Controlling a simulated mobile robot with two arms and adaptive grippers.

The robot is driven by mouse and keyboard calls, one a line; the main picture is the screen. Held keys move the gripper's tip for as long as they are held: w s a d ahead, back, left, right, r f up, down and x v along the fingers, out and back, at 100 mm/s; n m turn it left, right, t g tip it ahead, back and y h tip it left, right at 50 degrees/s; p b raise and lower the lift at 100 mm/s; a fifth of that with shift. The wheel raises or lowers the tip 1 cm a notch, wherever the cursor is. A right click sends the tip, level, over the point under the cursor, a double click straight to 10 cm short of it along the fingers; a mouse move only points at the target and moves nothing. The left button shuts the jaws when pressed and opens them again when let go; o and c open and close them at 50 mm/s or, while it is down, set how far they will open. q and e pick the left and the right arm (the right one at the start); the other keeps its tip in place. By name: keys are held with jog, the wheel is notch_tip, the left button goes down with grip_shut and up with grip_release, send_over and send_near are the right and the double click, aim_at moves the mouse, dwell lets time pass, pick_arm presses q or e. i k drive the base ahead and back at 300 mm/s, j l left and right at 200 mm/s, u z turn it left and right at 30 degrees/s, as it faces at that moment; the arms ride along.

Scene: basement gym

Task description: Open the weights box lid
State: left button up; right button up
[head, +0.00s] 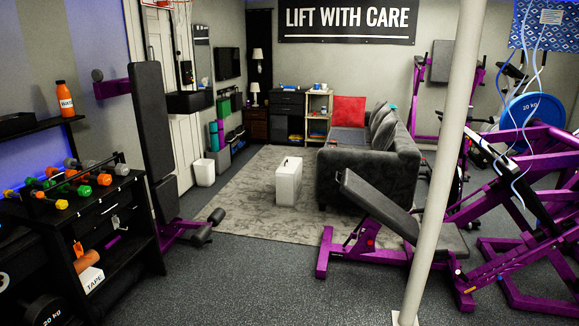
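I cannot tell for sure which thing is the weights box. A white upright box (289,186) stands on the grey rug in the middle distance, with a small dark mark on its top. Its top looks closed, but it is too small to make out a lid edge. A small white box marked TAPE (91,279) lies in the black shelf unit at the left. Neither of my grippers shows in the head view.
The black shelf unit (125,240) carries coloured dumbbells (75,180). A grey sofa (385,172) flanks the rug (235,205). The dark floor (260,285) ahead is clear.

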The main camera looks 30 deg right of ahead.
aim_at(290, 165)
jog(key=i+l+z, duration=0.2)
jog(key=i, duration=0.2)
jog(key=i+l+z, duration=0.1)
jog(key=i+z, duration=0.15)
jog(key=i, duration=0.15)
jog(key=i+z, duration=0.3)
jog(key=i, duration=2.1)
